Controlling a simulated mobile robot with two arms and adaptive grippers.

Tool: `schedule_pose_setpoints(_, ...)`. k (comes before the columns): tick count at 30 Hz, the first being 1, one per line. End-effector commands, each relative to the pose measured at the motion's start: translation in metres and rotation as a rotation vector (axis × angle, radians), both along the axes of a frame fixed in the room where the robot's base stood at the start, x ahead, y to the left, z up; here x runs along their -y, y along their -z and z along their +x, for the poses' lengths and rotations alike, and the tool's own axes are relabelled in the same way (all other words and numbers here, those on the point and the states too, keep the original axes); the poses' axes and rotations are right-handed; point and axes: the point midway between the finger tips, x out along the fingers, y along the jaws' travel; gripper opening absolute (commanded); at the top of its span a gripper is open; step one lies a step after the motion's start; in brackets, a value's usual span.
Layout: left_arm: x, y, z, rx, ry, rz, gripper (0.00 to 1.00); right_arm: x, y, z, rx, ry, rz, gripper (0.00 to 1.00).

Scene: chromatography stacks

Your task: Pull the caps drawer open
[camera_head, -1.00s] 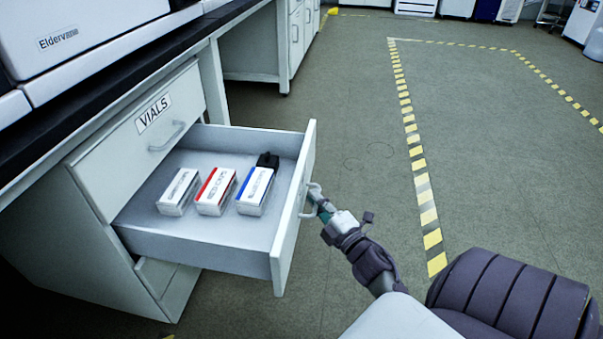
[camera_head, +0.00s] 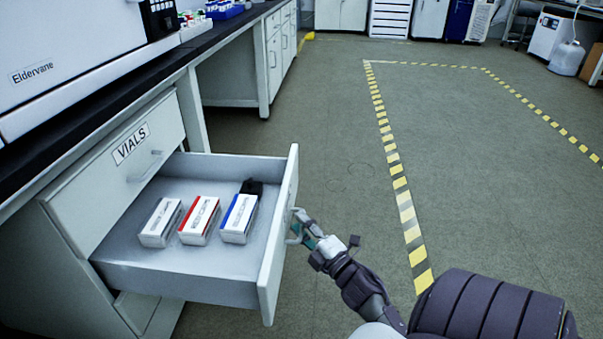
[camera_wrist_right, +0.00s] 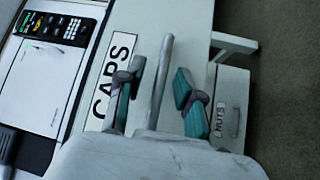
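The caps drawer (camera_head: 170,283) is pulled well out below the closed VIALS drawer (camera_head: 115,172). Its front (camera_head: 280,240) faces right, and the CAPS label (camera_wrist_right: 114,75) shows in the right wrist view. Its handle (camera_head: 296,226) is a bar, seen between my fingers in the wrist view (camera_wrist_right: 160,82). My right gripper (camera_head: 308,230) is at the handle, its teal-padded fingers spread on both sides of the bar with gaps, so it is open. It also shows in the wrist view (camera_wrist_right: 160,100). My left gripper is not in view.
Inside the drawer lie a white box (camera_head: 161,222), a red-edged box (camera_head: 199,220), a blue-edged box (camera_head: 239,218) and a black item (camera_head: 252,187). A NUTS drawer (camera_wrist_right: 232,115) shows in the wrist view. The floor to the right, with striped tape (camera_head: 403,200), is clear.

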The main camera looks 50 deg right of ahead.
Motion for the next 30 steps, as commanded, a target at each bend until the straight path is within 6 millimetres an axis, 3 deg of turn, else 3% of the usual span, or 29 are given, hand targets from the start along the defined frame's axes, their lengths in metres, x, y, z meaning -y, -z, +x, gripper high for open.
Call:
schedule_pose_setpoints(18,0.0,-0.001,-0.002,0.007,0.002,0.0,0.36,-0.014,0.016,-0.105,-0.003,0.0,0.001,0.36)
schedule_pose_setpoints(30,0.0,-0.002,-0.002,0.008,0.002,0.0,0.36,-0.016,0.017,-0.117,-0.001,0.0,0.0,0.36)
